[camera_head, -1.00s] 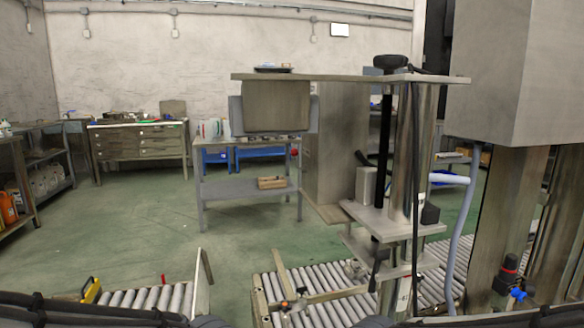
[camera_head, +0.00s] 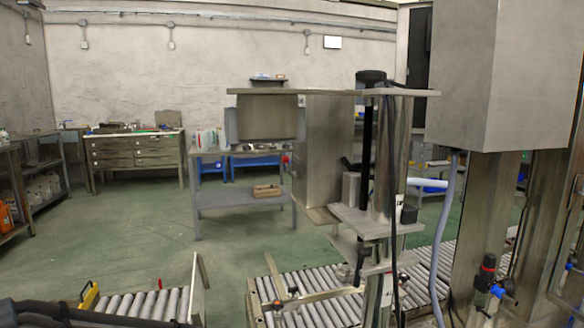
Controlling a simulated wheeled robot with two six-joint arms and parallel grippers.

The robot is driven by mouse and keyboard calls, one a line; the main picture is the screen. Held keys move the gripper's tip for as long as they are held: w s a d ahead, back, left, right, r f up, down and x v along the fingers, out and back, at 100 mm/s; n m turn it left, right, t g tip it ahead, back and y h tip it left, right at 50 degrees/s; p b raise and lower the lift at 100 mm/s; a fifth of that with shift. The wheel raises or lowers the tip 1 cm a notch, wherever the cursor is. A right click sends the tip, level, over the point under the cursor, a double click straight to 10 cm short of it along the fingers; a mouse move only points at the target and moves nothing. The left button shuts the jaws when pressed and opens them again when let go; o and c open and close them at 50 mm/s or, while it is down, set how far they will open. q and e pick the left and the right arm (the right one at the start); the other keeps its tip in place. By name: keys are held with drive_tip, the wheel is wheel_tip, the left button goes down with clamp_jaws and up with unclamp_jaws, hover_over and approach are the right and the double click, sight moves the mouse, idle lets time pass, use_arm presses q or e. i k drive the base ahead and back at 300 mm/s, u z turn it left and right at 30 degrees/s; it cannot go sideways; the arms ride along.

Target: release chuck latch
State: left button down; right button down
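No chuck latch can be made out clearly at this size. A machine with a steel column (camera_head: 400,160), a black vertical rod (camera_head: 368,140) and a flat top plate (camera_head: 300,92) stands right of centre. A lower bracket plate (camera_head: 375,219) is fixed on the column above the rollers. A black cap (camera_head: 370,77) sits on top of the plate. Part of my dark left arm crosses the bottom left edge. Neither of my grippers shows in the view.
A roller conveyor (camera_head: 330,285) runs beneath the machine, and a shorter one (camera_head: 145,304) lies at the lower left. A large grey cabinet (camera_head: 500,75) on posts stands at right. A grey worktable (camera_head: 240,197) stands behind. Green floor (camera_head: 140,230) is open at left centre.

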sight(286, 159)
drive_tip(key=z, duration=0.5)
drive_tip(key=k, duration=1.15)
drive_tip(key=z, duration=0.15)
drive_tip(key=i, duration=0.3)
drive_tip(key=u, duration=1.15)
drive_tip(key=i, duration=1.2)
drive_tip(key=z, duration=0.55)
drive_tip(key=i, duration=0.5)
drive_tip(key=z, duration=0.45)
